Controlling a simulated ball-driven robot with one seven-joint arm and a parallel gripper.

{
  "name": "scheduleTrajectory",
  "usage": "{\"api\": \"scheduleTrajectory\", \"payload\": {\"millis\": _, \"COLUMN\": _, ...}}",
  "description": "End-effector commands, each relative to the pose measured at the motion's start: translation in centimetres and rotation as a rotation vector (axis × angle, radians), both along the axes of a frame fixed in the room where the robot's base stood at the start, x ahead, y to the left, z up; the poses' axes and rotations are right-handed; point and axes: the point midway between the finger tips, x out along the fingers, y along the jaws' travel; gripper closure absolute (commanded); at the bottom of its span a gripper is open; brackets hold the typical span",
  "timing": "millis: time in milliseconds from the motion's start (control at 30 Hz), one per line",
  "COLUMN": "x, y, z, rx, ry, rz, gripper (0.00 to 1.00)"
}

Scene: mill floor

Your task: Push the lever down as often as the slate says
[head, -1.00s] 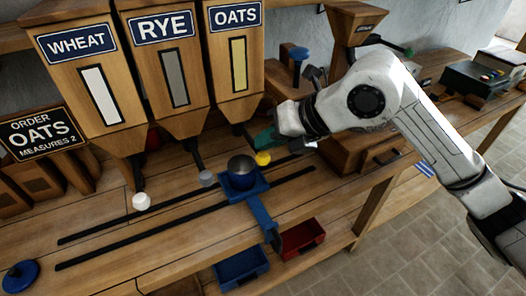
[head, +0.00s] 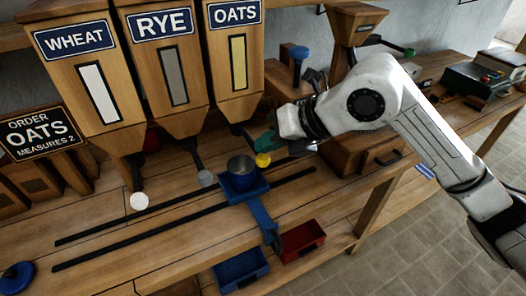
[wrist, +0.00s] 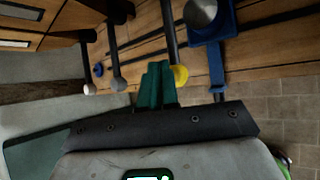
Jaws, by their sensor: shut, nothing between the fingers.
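The slate (head: 38,133) on the left reads "ORDER OATS MEASURES 2". The oats hopper (head: 233,60) is the right one of three. Its lever is a dark rod with a yellow knob (head: 263,160), which also shows in the wrist view (wrist: 180,76). My gripper (head: 265,144) has green fingers, shut and empty. In the wrist view the fingertips (wrist: 157,72) are just left of the yellow knob; I cannot tell whether they touch it. A metal cup (head: 241,166) stands on the blue carriage (head: 243,185) beside the knob.
The rye lever has a grey knob (head: 206,178) and the wheat lever a white knob (head: 139,201). Dark rails (head: 130,240) run along the bench. A blue bin (head: 241,268) and a red bin (head: 303,240) are below. A wooden grinder (head: 350,145) stands behind my gripper.

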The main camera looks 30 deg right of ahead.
Motion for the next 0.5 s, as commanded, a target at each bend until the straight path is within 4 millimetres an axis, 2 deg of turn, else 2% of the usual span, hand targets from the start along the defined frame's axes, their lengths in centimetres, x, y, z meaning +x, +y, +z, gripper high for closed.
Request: {"api": "scheduleTrajectory", "payload": {"millis": 500, "x": 0.01, "y": -0.01, "z": -0.63, "rx": 0.000, "ry": 0.000, "rz": 0.000, "gripper": 1.00}}
